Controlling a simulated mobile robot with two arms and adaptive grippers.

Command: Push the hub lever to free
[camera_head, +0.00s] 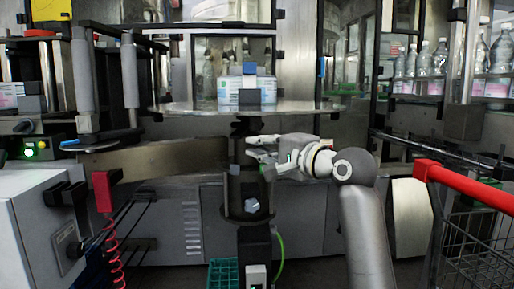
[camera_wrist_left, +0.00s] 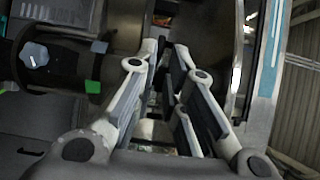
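A label reel (camera_head: 227,92), white and blue, sits on a round metal plate (camera_head: 190,108) at the middle of the head view. I cannot tell for sure which part is the hub lever. My left gripper (camera_head: 254,149) is open and empty, beside the column under the plate. My right gripper is out of view.
A red-handled wire cart (camera_head: 470,185) stands at the right. A grey machine box (camera_head: 35,225) and a red holder with a coiled cord (camera_head: 103,190) are at the left. Bottles (camera_head: 440,60) stand behind at the right. A green crate (camera_head: 222,275) is low in front.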

